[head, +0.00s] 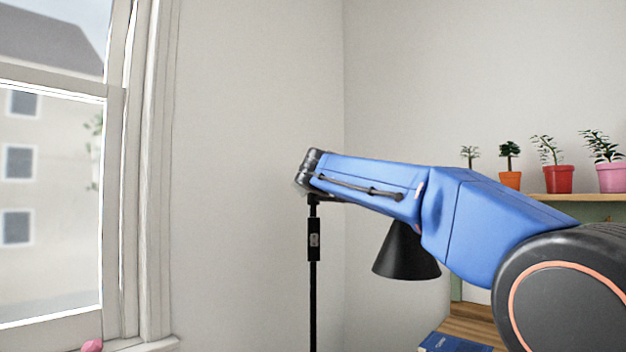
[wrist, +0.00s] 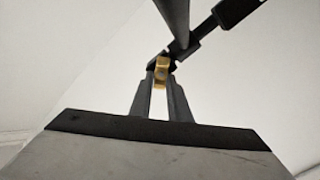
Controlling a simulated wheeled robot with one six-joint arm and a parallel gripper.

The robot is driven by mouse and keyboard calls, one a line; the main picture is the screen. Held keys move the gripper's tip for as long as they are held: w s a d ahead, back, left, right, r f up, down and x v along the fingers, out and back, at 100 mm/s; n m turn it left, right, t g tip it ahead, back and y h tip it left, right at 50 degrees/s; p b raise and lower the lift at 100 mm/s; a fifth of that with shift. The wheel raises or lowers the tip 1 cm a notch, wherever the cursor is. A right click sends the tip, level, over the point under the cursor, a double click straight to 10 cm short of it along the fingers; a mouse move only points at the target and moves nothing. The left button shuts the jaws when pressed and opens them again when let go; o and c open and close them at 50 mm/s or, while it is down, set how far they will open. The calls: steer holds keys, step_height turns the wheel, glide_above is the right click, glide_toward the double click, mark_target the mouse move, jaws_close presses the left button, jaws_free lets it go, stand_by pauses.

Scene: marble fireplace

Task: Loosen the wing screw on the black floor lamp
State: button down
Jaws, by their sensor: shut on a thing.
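The black floor lamp (head: 313,290) stands in the corner, with a thin upright pole and a black cone shade (head: 406,254) hanging to the right. My blue arm hides the top of the pole and most of the lamp's arm in the head view. In the wrist view, the lamp's dark rods (wrist: 176,22) meet at a joint, where a small gold wing screw (wrist: 161,72) shows. My gripper (wrist: 160,78) is shut on the wing screw, its two dark fingers on either side of it. The screw and fingers are hidden in the head view.
A shelf on the right holds several small potted plants (head: 558,178). A blue book (head: 453,343) lies on a wooden surface (head: 472,328) below the shade. A window (head: 50,200) is on the left, with a pink object (head: 92,346) by its sill. Bare wall surrounds the pole.

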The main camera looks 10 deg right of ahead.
steer(key=shift+a+f+n, duration=0.1)
steer(key=shift+f+n, duration=0.1)
steer(key=shift+n, duration=1.45)
steer(key=shift+a+f+n, duration=0.1)
steer(key=shift+f+n, duration=0.1)
steer(key=shift+n, duration=1.5)
steer(key=shift+f+n, duration=0.2)
steer(key=shift+n, duration=1.45)
steer(key=shift+w, duration=0.1)
steer(key=c, duration=1.7)
jaws_free()
steer(key=shift+o, duration=0.2)
steer(key=shift+s, duration=0.2)
steer(key=s+a, duration=0.2)
steer(key=s, duration=1.5)
steer(key=shift+a, duration=0.4)
